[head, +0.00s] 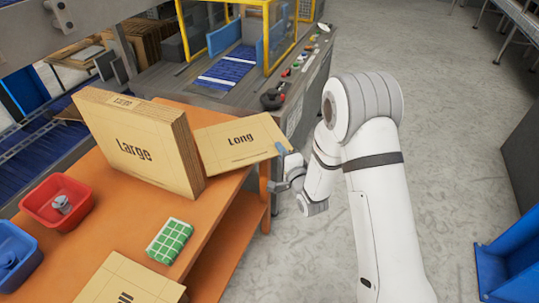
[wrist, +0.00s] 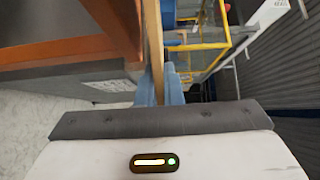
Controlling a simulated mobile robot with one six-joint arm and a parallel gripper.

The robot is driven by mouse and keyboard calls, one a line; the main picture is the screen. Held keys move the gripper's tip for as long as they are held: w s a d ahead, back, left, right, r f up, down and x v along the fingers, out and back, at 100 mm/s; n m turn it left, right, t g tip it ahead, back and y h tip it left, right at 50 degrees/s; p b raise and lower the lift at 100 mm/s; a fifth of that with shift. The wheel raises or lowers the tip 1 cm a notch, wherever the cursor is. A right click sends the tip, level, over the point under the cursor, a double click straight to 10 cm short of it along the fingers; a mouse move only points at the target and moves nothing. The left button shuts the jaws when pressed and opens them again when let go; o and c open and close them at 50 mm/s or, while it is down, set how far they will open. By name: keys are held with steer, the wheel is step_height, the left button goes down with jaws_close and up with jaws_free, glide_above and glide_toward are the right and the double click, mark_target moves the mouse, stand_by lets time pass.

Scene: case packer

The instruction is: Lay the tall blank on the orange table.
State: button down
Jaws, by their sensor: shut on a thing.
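My gripper (head: 283,152) is shut on the right edge of a flat cardboard blank (head: 235,142) printed "Long". In the wrist view the blank (wrist: 153,35) is seen edge-on between the blue fingers (wrist: 160,88). The blank is at the far right corner of the orange table (head: 215,210), beside the Large stack; I cannot tell whether it touches either. No blank marked "Tall" can be read. Another cardboard blank (head: 125,282) lies at the bottom of the head view, its label cut off by the frame.
A thick upright stack (head: 140,145) marked "Large" stands on the table. A red bin (head: 45,212) with a grey item, a blue bin (head: 30,250) and a green-and-white block (head: 170,241) are nearer. The packing machine (head: 285,100) stands behind. Bare table lies between stack and block.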

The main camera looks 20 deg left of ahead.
mark_target(266, 146)
steer(key=a, duration=0.4)
steer(key=shift+w+a, duration=0.2)
steer(key=shift+a, duration=0.2)
steer(key=shift+f, duration=1.75)
steer(key=shift+f, duration=0.2)
steer(key=c, duration=1.6)
jaws_free()
steer(key=shift+r, duration=0.1)
steer(key=shift+r, duration=0.1)
